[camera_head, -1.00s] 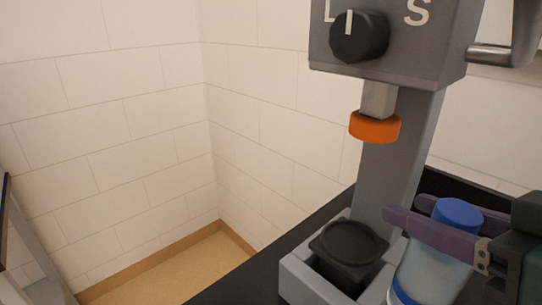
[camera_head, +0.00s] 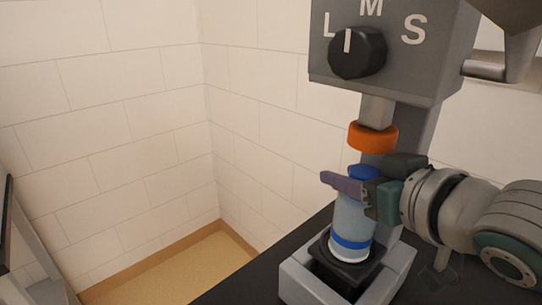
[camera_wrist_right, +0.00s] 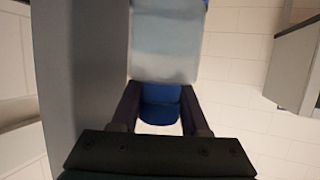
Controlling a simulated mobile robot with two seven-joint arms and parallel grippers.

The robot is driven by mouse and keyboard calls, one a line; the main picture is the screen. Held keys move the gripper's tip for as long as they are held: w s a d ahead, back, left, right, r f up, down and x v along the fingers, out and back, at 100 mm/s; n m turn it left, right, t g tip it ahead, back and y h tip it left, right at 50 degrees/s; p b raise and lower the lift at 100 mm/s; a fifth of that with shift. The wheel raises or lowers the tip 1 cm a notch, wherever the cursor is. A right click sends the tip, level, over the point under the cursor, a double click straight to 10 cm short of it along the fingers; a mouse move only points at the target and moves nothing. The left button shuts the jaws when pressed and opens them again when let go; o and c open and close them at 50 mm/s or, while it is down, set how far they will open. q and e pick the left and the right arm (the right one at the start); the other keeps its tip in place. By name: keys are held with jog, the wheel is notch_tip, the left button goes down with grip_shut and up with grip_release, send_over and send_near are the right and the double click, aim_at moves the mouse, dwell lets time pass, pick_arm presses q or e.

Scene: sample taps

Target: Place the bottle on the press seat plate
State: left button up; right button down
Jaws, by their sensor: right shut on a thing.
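The bottle (camera_head: 352,222) is translucent pale blue with a blue cap and a blue band near its base. My left gripper is not in view.
The grey press column (camera_head: 420,125) rises behind the bottle, with a black knob (camera_head: 357,52) and letters on its housing. A grey tray-like base (camera_head: 296,277) surrounds the seat on a black counter (camera_head: 245,288). Tiled walls stand behind; the floor at left is clear.

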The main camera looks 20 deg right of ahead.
jog(key=shift+c, duration=2)
grip_release()
jog(key=v, duration=1.2)
jog(key=s+a+f+n+g, duration=0.2)
jog(key=s+a+f+g, duration=0.3)
jog(key=s+f+g, duration=0.5)
jog(key=shift+s+f, duration=0.5)
jog(key=shift+s, duration=0.55)
jog(key=shift+a, duration=0.1)
